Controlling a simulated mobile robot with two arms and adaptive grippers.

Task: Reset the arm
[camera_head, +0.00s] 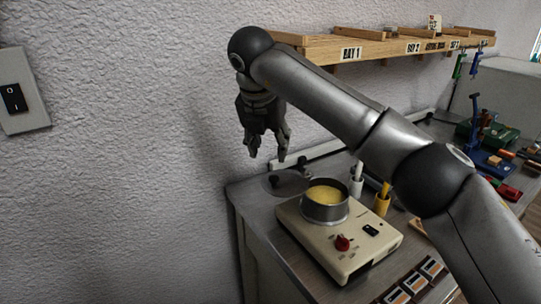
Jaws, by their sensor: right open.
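My right arm reaches in from the lower right and bends down at a dark joint near the top centre. My right gripper (268,153) hangs fingers down in front of the white wall, above the back left corner of the workbench. It is open, with nothing between its fingers. My left gripper does not show.
A beige heater (342,240) with a red knob stands on the workbench (257,212). A metal pot (325,203) with yellow contents sits on it. A wooden shelf (385,45) with labelled bays runs along the wall. A wall switch (17,97) is at left. Tools and small parts crowd the right.

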